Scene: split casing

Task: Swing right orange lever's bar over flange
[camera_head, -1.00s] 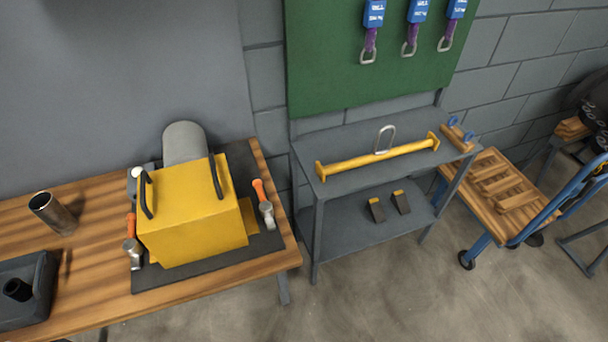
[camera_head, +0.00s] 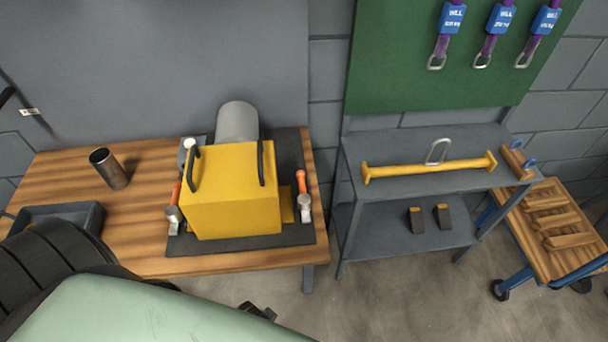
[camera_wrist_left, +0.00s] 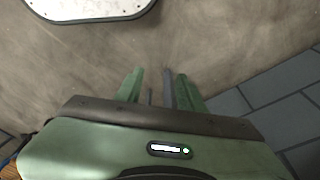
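The yellow casing (camera_head: 232,200) stands on a dark mat (camera_head: 245,244) on the wooden bench in the head view. The right lever (camera_head: 301,182) has an upright orange handle on a grey metal base (camera_head: 305,210), to the right of the casing. A yellow flange (camera_head: 287,206) sticks out from the casing's lower right side, beside that base. The bar is too small to make out. A matching left lever (camera_head: 176,193) stands on the casing's other side. My left gripper (camera_wrist_left: 158,85) shows in the left wrist view with its green fingers apart over bare floor, away from the lever. My right gripper is not visible.
A metal cup (camera_head: 109,169) and a dark tray (camera_head: 60,217) are on the bench's left. A grey shelf (camera_head: 400,187) with a yellow beam (camera_head: 430,167) stands to the right, beyond a gap. My arm covers the lower left of the head view.

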